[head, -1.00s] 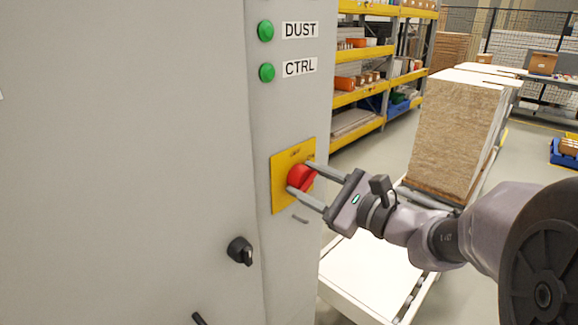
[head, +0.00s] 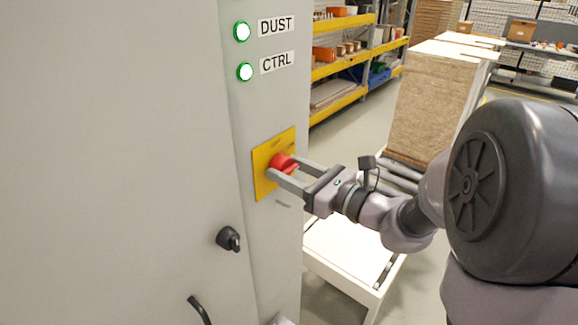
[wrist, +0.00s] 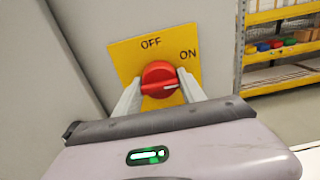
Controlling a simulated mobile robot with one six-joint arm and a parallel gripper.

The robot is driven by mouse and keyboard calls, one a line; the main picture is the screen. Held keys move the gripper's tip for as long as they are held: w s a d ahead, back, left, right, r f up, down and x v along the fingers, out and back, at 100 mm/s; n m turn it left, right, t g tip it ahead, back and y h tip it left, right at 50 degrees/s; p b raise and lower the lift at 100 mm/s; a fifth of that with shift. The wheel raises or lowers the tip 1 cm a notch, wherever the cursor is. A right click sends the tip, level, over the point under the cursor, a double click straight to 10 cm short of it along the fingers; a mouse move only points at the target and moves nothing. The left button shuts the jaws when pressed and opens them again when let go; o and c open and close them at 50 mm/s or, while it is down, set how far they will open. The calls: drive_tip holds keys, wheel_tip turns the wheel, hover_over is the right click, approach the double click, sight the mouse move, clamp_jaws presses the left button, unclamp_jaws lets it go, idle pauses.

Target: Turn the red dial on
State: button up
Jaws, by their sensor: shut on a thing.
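The red dial (head: 281,162) sits on a yellow plate (head: 262,184) on the grey cabinet. In the wrist view the dial (wrist: 156,74) has a raised grip lying nearly level, with a white mark at its right side. The plate (wrist: 124,51) reads OFF above the dial and ON at upper right. My gripper (head: 283,165) is shut on the dial, one finger on each side. The fingers hide part of the dial's sides.
Two round lamps, DUST (head: 241,32) and CTRL (head: 245,72), glow white with green rims. A black knob (head: 229,238) and a dark handle (head: 199,309) are on the cabinet. A board stack (head: 436,105) and shelves stand behind my arm.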

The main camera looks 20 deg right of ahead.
idle(0.4)
drive_tip(key=o, duration=1.4)
drive_tip(key=shift+c, duration=0.2)
drive_tip(key=v, duration=1.7)
drive_tip(key=shift+s, duration=0.15)
drive_tip(key=shift+d, duration=0.1)
